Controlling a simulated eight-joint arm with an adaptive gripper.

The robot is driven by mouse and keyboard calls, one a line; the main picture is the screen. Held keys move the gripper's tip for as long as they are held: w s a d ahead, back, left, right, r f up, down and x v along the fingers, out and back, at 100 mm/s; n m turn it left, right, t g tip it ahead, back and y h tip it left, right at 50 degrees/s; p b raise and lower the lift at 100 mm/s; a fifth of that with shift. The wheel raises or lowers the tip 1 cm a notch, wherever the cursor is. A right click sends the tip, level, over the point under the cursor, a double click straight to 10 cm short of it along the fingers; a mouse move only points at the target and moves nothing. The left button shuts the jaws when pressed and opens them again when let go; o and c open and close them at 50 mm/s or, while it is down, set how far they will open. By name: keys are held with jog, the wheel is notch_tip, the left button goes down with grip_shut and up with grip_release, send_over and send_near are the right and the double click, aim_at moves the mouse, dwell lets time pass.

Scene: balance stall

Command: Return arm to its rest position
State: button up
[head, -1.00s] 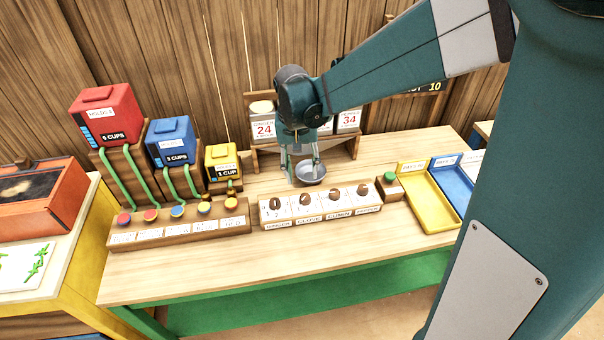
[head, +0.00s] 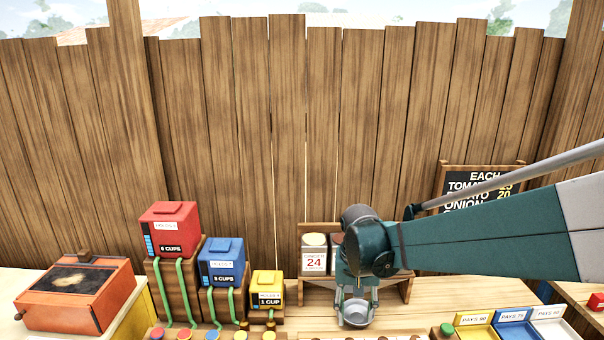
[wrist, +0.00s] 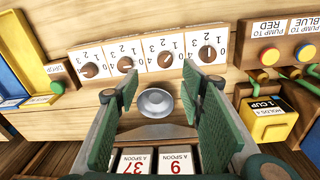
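My gripper (head: 357,292) hangs pointing down over the bench, in front of the wooden rack. Its two green-padded fingers show wide apart in the wrist view (wrist: 160,88). A small grey metal bowl (head: 356,313) is below the fingertips in the head view. In the wrist view the bowl (wrist: 155,103) appears in the gap between the fingers, with space to each pad. I cannot tell the height of the fingertips above it. My arm reaches in from the right.
Red (head: 172,229), blue (head: 221,261) and yellow (head: 267,286) dispensers stand left of the gripper. Behind it is the rack with a label 24 canister (head: 314,257). A dial panel (wrist: 145,59) lies near the bowl. Trays (head: 510,317) are at right. A plank fence stands behind.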

jog(key=s+d+r+t, duration=0.2)
jog(key=s, duration=0.4)
jog(key=s+d+r+n+t, duration=0.1)
jog(key=s+d+r+t, duration=0.1)
jog(key=s, duration=0.5)
jog(key=s+d+r+n+t, duration=0.1)
jog(key=s+d+r+t, duration=0.1)
jog(key=s, duration=0.5)
jog(key=shift+s+d+r+t+y+b, duration=0.25)
jog(key=shift+d+r+y+b, duration=0.2)
jog(key=shift+r, duration=0.55)
notch_tip(320, 180, down, 16)
jog(key=b, duration=1.5)
jog(key=shift+b, duration=0.35)
jog(key=shift+w+r, duration=0.1)
dwell(0.4)
